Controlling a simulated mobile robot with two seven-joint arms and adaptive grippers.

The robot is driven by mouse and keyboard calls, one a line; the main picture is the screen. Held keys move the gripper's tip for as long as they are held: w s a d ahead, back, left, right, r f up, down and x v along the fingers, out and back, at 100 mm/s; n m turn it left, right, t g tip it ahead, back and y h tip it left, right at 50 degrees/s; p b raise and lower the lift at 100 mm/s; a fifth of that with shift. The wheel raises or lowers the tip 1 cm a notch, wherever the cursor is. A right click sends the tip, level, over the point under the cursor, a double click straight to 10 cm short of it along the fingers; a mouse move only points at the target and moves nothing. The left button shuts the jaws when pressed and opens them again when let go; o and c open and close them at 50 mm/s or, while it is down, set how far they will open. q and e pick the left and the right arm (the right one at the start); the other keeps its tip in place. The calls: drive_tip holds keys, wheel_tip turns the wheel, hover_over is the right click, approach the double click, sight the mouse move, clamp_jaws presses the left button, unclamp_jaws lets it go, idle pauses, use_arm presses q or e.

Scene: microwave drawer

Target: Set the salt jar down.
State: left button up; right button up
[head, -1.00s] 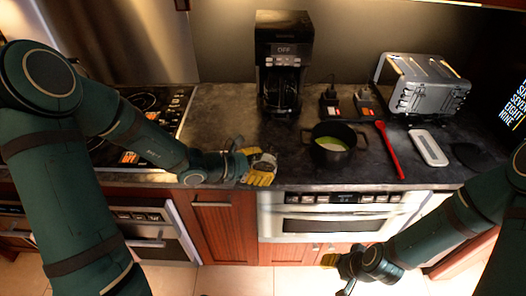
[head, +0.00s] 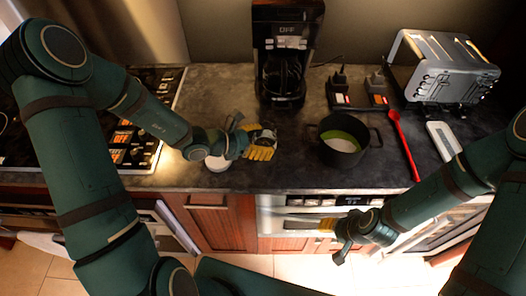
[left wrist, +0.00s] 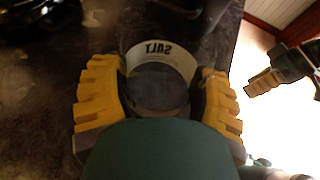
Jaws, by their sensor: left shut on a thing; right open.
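The salt jar (left wrist: 160,54) shows in the left wrist view as a round, dark-centred jar with a white label reading SALT, upside down. It sits between the yellow finger pads of my left gripper (left wrist: 158,95), which is shut on it. In the head view my left gripper (head: 262,143) is over the counter, left of the pot; the jar is mostly hidden there, and I cannot tell whether its base touches the counter. My right gripper (head: 331,236) is open and empty, low in front of the counter by the microwave drawer.
A black pot (head: 342,154) with green and white contents stands right of my left gripper. A coffee maker (head: 286,80) is behind, a toaster (head: 445,70) and red spoon (head: 403,145) to the right. A small white round thing (head: 217,163) lies under my left wrist. Counter (head: 215,95) behind is clear.

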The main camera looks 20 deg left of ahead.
sight(263, 159)
use_arm(q)
wheel_tip(263, 159, down, 4)
drive_tip(key=shift+f, duration=0.2)
drive_tip(key=shift+w+f, duration=0.1)
drive_tip(key=shift+f, duration=0.1)
drive_tip(key=shift+b, duration=0.3)
drive_tip(key=shift+f, duration=0.15)
drive_tip(key=o, duration=1.2)
drive_tip(key=shift+o, duration=0.2)
